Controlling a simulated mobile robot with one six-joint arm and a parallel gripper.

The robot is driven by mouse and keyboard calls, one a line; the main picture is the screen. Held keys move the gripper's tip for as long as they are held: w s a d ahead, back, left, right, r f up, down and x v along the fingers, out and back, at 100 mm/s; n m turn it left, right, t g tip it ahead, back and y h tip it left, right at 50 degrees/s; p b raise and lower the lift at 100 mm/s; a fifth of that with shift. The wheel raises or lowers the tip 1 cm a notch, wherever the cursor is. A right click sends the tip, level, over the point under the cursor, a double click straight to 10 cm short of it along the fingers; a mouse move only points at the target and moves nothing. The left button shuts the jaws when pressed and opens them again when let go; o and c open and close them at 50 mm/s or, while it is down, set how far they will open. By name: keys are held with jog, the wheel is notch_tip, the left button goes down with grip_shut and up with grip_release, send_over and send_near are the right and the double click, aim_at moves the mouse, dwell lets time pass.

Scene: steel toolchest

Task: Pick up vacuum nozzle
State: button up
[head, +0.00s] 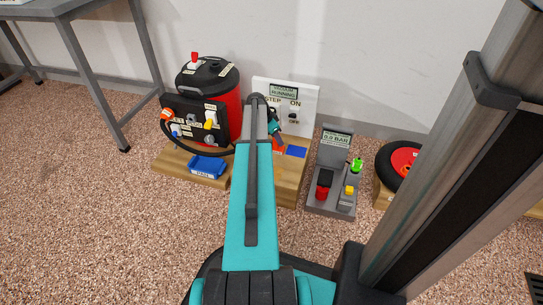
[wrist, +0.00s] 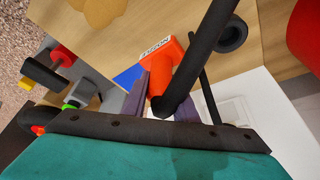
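The vacuum nozzle (wrist: 173,68) is orange with a white label. In the wrist view it lies between the two grey-purple fingers of my gripper (wrist: 160,103), with a black hose (wrist: 190,75) crossing in front of it. I see no clear gap on the left finger's side. The hose hides part of the right finger, so I cannot tell whether the fingers press on the nozzle. In the head view my gripper (head: 275,128) is over the right part of the wooden base, mostly hidden by my arm. Only a small orange bit of the nozzle (head: 279,148) shows there.
The red and black vacuum (head: 228,108) stands on the wooden base (head: 291,183), left of my arm. A white panel (head: 306,103) with a display and switch is behind my gripper. A grey pressure stand (head: 337,145) is to the right, then a red-and-black wheel (head: 400,160).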

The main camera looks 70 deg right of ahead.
dwell(0.3)
jog(key=shift+r+p, duration=0.75)
jog(key=shift+r, duration=0.35)
jog(key=shift+r+p, duration=0.6)
jog(key=shift+r, duration=0.3)
jog(key=shift+w+a+r+p, duration=0.15)
jog(key=shift+w+a+p, duration=0.65)
jog(key=shift+w+a, duration=1.1)
jog(key=shift+w+a+r+p, duration=0.2)
jog(key=shift+w+a+p, duration=0.65)
jog(key=shift+w+a, duration=1.05)
jog(key=shift+w+a+r+p, duration=0.15)
jog(key=shift+w+a+p, duration=0.65)
jog(key=shift+w+a, duration=1.1)
jog(key=shift+d, duration=0.15)
